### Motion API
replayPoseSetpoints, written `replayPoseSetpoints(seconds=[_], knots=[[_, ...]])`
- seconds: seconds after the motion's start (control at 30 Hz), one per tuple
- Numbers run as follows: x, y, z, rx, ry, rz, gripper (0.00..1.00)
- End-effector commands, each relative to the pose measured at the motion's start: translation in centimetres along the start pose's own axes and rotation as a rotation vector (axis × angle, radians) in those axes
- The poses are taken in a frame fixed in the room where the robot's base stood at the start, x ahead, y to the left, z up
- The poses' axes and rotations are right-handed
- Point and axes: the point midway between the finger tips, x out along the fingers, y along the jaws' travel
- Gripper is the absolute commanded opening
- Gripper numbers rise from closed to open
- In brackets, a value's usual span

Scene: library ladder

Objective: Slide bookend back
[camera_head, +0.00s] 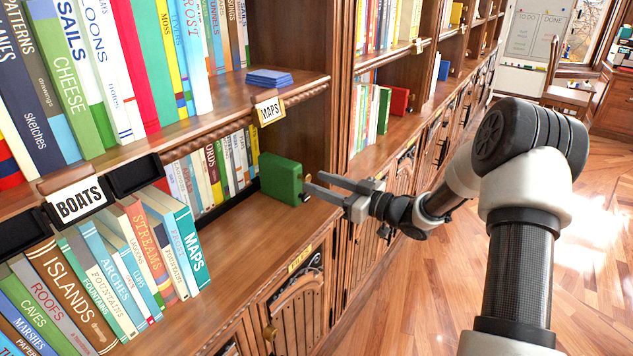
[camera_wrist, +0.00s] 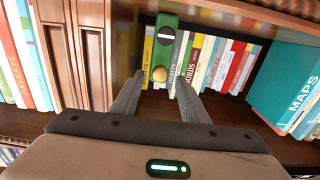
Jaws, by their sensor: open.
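The green bookend (camera_head: 281,180) stands upright on the lower shelf at its right end, in front of the right end of a back row of books. A round brass knob (camera_wrist: 160,74) sticks out of its near face. In the wrist view the bookend (camera_wrist: 166,42) shows upper centre, with a dark slot near its top. My gripper (camera_head: 312,184) is open, with its fingers pointing at the knob. In the wrist view its fingers (camera_wrist: 158,82) lie on either side of the knob. I cannot tell whether they touch it.
Front books (camera_head: 184,235), ending with a teal MAPS book, stand left of the bookend with bare shelf between. A wooden post (camera_head: 340,110) rises to the right. The shelf above, with a MAPS label (camera_head: 270,111) and blue books (camera_head: 268,78), overhangs. Open floor lies right.

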Motion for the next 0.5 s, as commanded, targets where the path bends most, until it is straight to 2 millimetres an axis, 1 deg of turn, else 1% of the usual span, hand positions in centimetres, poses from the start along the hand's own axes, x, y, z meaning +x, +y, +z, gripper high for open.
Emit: replayPoseSetpoints(seconds=[0.03,0.3,0.5], knots=[[-1.2,0.1,-0.1,0.002,-0.002,0.005,0.41],[-7.8,0.1,-0.1,0.001,-0.002,0.006,0.41],[-12.2,0.1,-0.1,0.0,-0.001,0.005,0.41]])
